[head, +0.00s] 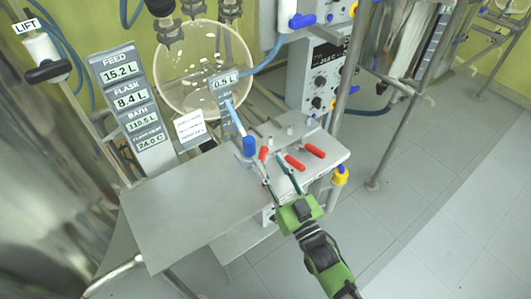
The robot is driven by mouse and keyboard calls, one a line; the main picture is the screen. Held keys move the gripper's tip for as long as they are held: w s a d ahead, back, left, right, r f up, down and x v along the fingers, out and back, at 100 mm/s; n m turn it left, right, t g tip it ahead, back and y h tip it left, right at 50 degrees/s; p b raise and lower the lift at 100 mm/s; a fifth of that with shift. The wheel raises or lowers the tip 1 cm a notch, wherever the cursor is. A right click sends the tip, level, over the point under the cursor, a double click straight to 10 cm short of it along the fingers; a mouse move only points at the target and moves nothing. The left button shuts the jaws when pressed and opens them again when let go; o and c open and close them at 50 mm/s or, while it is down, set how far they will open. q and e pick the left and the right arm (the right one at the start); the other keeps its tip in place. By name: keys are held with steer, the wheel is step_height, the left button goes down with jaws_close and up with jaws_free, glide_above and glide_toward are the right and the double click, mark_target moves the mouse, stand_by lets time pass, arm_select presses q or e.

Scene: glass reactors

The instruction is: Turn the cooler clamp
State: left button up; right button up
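Several small clamps with red handles sit on the right part of the grey metal table (190,212): a left red handle (263,153), a middle red handle (295,162) and a right red handle (315,150). No label marks which one is the cooler clamp. My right gripper (275,170), with a green body, reaches in from the lower right. Its two thin fingers are spread apart, one near the left red handle and one just left of the middle one. Whether either finger touches a handle is not clear. My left gripper is out of view.
A blue-capped fitting (249,146) stands left of the handles. Behind is a round glass flask (195,95), with a display panel (132,97) on its left. A control box (320,75) and metal posts stand at the right. The tiled floor (420,220) is clear at lower right.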

steer(key=v, duration=0.6)
steer(key=shift+s+d, duration=0.2)
steer(key=shift+s, duration=0.15)
